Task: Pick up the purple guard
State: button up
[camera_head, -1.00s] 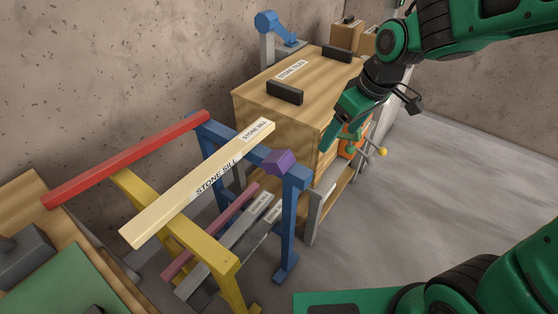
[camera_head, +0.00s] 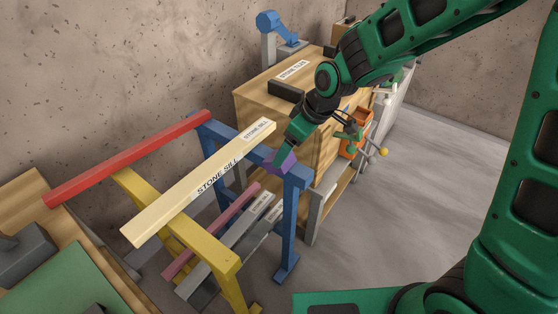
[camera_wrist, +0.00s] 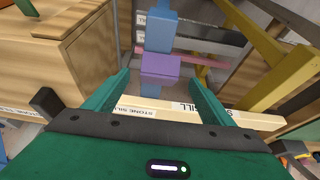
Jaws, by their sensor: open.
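The purple guard (camera_head: 285,164) is a small block on the top of the blue trestle (camera_head: 296,178), near its front end. In the head view my gripper (camera_head: 282,158) is right at it and covers part of it. In the wrist view the guard (camera_wrist: 160,66) shows between and just beyond the two green fingers of my open gripper (camera_wrist: 158,80). I cannot tell whether a finger touches it. Nothing is held.
A cream stone sill (camera_head: 170,202) lies across the blue trestle and a yellow trestle (camera_head: 200,246), close beside the guard. A red beam (camera_head: 125,158) lies behind. A wooden cabinet (camera_head: 257,112) stands beyond the trestle. Open floor (camera_head: 400,210) lies to the right.

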aim_at(287, 159)
jog(key=shift+x, duration=1.55)
jog(key=c, duration=1.1)
jog(key=shift+c, duration=0.2)
jog(key=shift+r, duration=0.15)
